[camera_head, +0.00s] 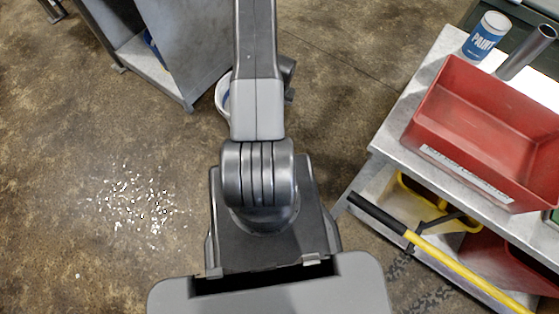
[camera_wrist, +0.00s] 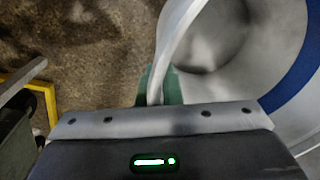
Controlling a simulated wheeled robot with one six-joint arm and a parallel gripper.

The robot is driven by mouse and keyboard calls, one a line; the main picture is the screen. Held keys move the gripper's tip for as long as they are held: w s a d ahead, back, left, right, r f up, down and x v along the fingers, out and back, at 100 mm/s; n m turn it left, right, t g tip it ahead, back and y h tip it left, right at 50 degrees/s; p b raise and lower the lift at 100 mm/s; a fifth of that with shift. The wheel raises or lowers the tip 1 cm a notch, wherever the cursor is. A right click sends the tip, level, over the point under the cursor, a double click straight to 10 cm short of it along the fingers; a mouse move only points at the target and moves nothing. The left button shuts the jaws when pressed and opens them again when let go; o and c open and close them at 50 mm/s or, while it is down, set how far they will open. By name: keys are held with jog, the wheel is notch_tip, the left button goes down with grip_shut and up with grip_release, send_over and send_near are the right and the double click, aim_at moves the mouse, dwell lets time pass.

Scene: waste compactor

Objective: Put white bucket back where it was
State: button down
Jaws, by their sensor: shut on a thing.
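The white bucket (camera_head: 222,97) shows as a thin curved sliver with some blue, left of my arm in the head view; my arm hides the rest. In the wrist view the bucket (camera_wrist: 232,45) fills the right side, with a blue band around its outside and its pale inside visible. My gripper (camera_wrist: 157,88) has green fingertips shut on the bucket's handle (camera_wrist: 180,35), beside the bucket wall. The inside that I can see looks empty. In the head view my fingertips are hidden by the arm.
A grey metal cabinet (camera_head: 180,45) stands at the upper left. A metal cart (camera_head: 385,130) on the right bears a red bin (camera_head: 480,125), a paint can (camera_head: 486,38) and, below, a yellow container (camera_head: 410,190). A yellow-and-black pole (camera_head: 450,262) crosses it. White bits (camera_head: 145,205) litter the floor left.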

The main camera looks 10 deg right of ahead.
jog(key=s+d+f+m+b, duration=0.1)
jog(key=d+f+b, duration=0.2)
jog(key=f+b, duration=0.3)
jog(key=s+d+f+m+b, duration=0.2)
jog(key=f+b, duration=0.5)
jog(key=f, duration=1)
jog(key=s+d+f+m+b, duration=0.1)
jog(key=d+f+b, duration=0.2)
jog(key=f+b, duration=0.4)
notch_tip(320, 180, down, 5)
jog(key=shift+s+d+r+m, duration=0.1)
jog(key=shift+s+d+m, duration=0.3)
jog(key=shift+f, duration=0.2)
jog(key=c, duration=1.6)
grip_release()
jog(key=shift+r, duration=0.15)
notch_tip(320, 180, up, 12)
jog(key=p, duration=0.2)
jog(key=shift+s+d+p, duration=0.35)
jog(key=shift+s+d, duration=0.1)
